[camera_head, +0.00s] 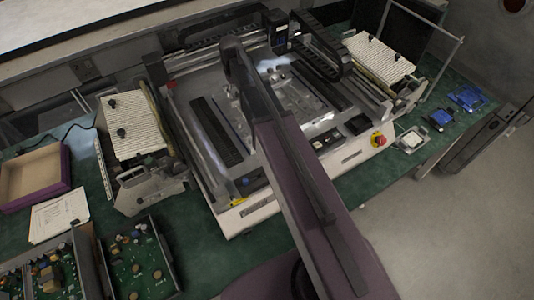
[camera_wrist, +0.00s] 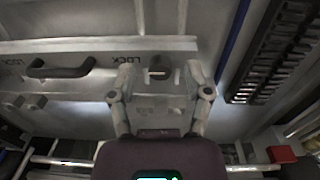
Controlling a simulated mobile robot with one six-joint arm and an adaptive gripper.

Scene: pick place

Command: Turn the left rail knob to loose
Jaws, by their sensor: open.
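In the wrist view, a short dark knob (camera_wrist: 159,67) sits on a pale metal rail plate (camera_wrist: 100,47), beside a printed word LOCK. My gripper (camera_wrist: 160,76) is open, with one finger on each side of the knob. A gap shows between the knob and each finger; whether either touches it I cannot tell. The knob's pointing direction is unclear. In the head view, my arm reaches over the machine (camera_head: 243,213), and it hides my gripper and the knob.
A black bar handle (camera_wrist: 60,67) and another LOCK label lie left of the knob. A black slotted strip (camera_wrist: 272,50) runs at right. In the head view, a red emergency button (camera_head: 378,139) is at the machine's front right, and feeder stacks (camera_head: 133,127) stand left.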

